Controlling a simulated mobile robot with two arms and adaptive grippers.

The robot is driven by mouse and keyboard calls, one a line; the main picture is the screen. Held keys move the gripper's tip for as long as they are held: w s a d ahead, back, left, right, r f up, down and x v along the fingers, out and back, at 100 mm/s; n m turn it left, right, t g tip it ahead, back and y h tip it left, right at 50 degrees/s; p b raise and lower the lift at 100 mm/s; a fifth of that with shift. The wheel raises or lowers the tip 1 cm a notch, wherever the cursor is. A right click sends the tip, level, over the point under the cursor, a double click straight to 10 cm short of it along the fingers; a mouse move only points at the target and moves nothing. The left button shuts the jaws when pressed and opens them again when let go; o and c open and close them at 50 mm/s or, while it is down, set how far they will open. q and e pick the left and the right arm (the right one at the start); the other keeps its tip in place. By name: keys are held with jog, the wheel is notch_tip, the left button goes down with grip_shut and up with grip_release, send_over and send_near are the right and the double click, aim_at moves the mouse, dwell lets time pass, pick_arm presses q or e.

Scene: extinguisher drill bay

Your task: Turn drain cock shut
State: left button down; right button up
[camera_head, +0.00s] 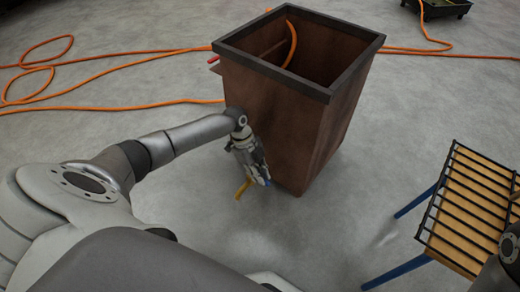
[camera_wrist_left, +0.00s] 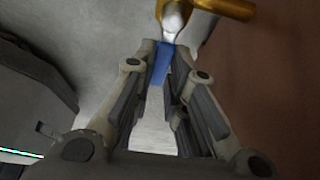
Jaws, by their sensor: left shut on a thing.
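A tall brown tank (camera_head: 275,125) with a black rim stands on the floor. The drain cock shows low at its near side as a brass-yellow piece (camera_head: 243,188). In the left wrist view its brass body (camera_wrist_left: 228,8), a pale metal stem (camera_wrist_left: 172,20) and a blue lever (camera_wrist_left: 162,64) show at the top. My left gripper (camera_head: 264,180) points down close to the tank's near face. In the left wrist view its fingertips (camera_wrist_left: 161,50) are shut on the blue lever. The gripper hides much of the cock in the head view. My right gripper is not in view.
An orange hose (camera_head: 110,105) lies looped on the floor at left, and an orange length hangs inside the tank. A slatted bench (camera_head: 468,205) with blue legs stands at right. A dark tray (camera_head: 440,8) sits at the top right. Floor between tank and bench is clear.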

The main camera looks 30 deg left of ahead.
pick_arm(q)
jog(key=shift+s, duration=0.15)
dwell(0.3)
jog(key=c, duration=1.7)
grip_release()
jog(key=v, duration=1.2)
jog(key=shift+d, duration=0.1)
